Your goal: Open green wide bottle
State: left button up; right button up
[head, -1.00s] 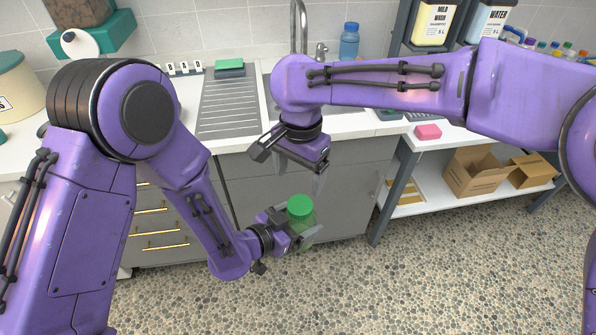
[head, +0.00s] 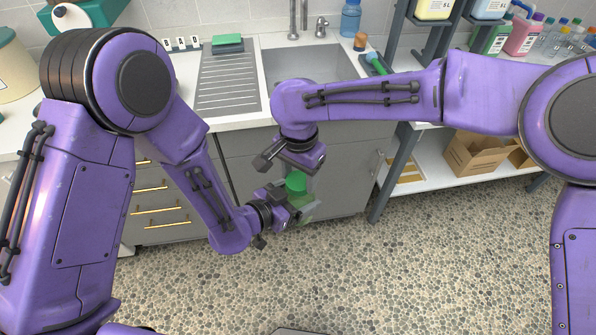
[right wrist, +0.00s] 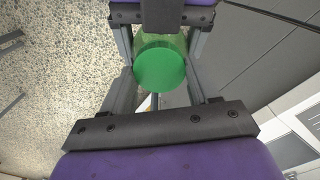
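The wide bottle (head: 301,200) is see-through green with a solid green round lid (head: 296,182). It is held in the air in front of the sink cabinet, lid up. My left gripper (head: 303,212) is shut around the bottle's body. My right gripper (head: 298,168) is just above the lid, pointing down. In the right wrist view the lid (right wrist: 160,69) lies between the two spread fingers of my right gripper (right wrist: 162,78), which look open around it. Whether they touch the lid is unclear.
Behind are the counter with a sink (head: 310,62), a ribbed drainer (head: 228,85) and a green sponge (head: 227,40). A blue bottle (head: 350,18) stands at the back. Cardboard boxes (head: 475,153) sit on a low shelf at right. The pebbled floor (head: 400,270) below is clear.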

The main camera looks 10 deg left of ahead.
jog(key=shift+a+r, duration=0.1)
jog(key=shift+a, duration=0.15)
jog(key=shift+c, duration=0.9)
jog(key=n, duration=0.6)
jog(key=shift+a+r+n, duration=0.1)
jog(key=shift+n, duration=0.3)
jog(key=o, duration=1.2)
jog(key=shift+c, duration=0.2)
